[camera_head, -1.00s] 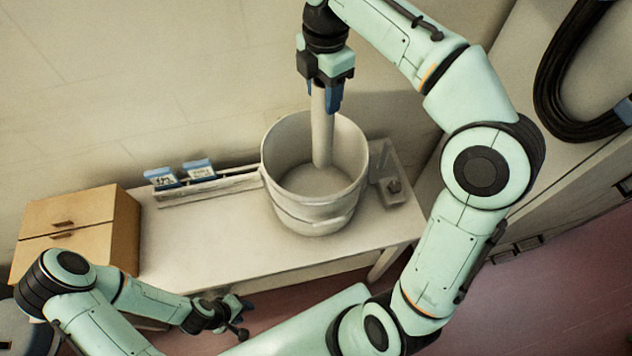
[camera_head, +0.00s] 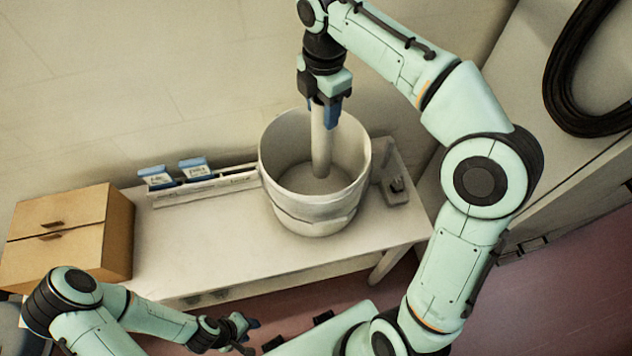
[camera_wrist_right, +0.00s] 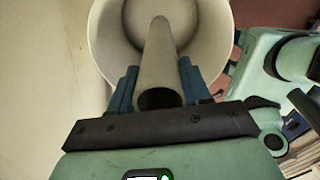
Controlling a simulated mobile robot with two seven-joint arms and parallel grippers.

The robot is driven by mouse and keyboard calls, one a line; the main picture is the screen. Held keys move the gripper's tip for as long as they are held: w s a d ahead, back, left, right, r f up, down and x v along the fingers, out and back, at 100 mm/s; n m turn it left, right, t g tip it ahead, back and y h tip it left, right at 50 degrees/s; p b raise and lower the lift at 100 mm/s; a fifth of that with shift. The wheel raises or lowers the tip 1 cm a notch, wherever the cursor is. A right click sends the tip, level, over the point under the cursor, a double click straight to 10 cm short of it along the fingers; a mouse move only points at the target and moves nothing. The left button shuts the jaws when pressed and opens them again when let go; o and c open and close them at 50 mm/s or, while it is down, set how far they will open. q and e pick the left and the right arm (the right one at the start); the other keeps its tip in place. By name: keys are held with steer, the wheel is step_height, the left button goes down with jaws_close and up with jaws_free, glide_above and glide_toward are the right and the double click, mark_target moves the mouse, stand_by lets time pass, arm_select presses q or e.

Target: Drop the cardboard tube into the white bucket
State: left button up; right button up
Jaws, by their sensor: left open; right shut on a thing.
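The cardboard tube (camera_head: 320,145) is a pale grey-beige cylinder, held upright by my right gripper (camera_head: 325,112). My right gripper is shut around the tube's upper part with its blue fingers. The tube's lower part reaches inside the white bucket (camera_head: 285,205), which stands on the table. In the right wrist view, the tube (camera_wrist_right: 158,65) lies between the two blue fingers and points into the bucket (camera_wrist_right: 102,50). Whether its lower end touches the bucket floor I cannot tell. My left gripper (camera_head: 243,330) is open and empty, low at the front of the table.
A rack (camera_head: 205,185) with blue-topped cards stands along the wall edge. A small clear tray (camera_head: 395,190) is right of the bucket. A black cable coil (camera_head: 560,90) hangs upper right.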

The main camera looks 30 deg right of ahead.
steer(key=o, duration=1.3)
steer(key=shift+r, duration=0.1)
steer(key=shift+o, duration=0.4)
step_height(320, 180, up, 11)
steer(key=p, duration=0.3)
steer(key=shift+w, duration=0.3)
arm_select(q)
steer(key=w+r, duration=0.4)
steer(key=shift+w+t, duration=0.2)
steer(key=shift+t, duration=0.1)
arm_select(e)
steer(key=shift+s+r, duration=0.15)
steer(key=shift+r, duration=0.45)
steer(key=shift+s+r, duration=0.15)
steer(key=shift+r, duration=0.4)
arm_select(q)
steer(key=shift+w+r, duration=0.1)
steer(key=shift+w, duration=0.05)
arm_select(e)
steer(key=shift+w, duration=0.15)
